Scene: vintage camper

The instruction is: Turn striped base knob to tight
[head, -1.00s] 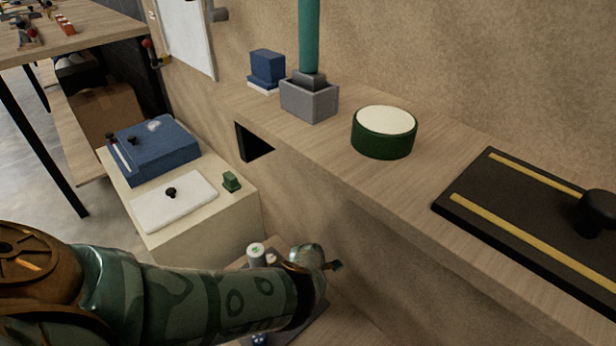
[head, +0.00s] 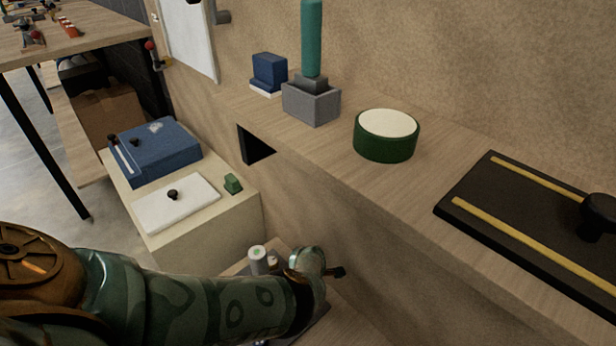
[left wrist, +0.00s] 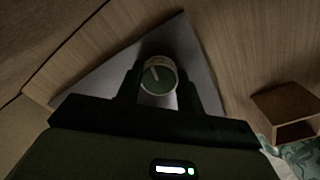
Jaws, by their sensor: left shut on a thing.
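The knob (left wrist: 158,78) is round, with a green top, a pale stripe across it and a pale rim. It stands on a grey, roughly triangular base plate (left wrist: 95,80) in the left wrist view. My left gripper (left wrist: 159,88) is shut on the knob, with one dark finger on each side. In the head view my arm hides the fingers and the knob at the bottom. A pale cylinder with a green mark (head: 257,254) shows just behind my arm there; I cannot tell if it belongs to the same base. The right gripper is not in view.
A wooden shelf holds a green drum with a cream top (head: 386,135), a grey block with a teal post (head: 311,102) and a dark board with yellow strips (head: 500,205). A blue case (head: 155,150) sits on the cabinet at left. An open wooden box (left wrist: 288,105) stands at right.

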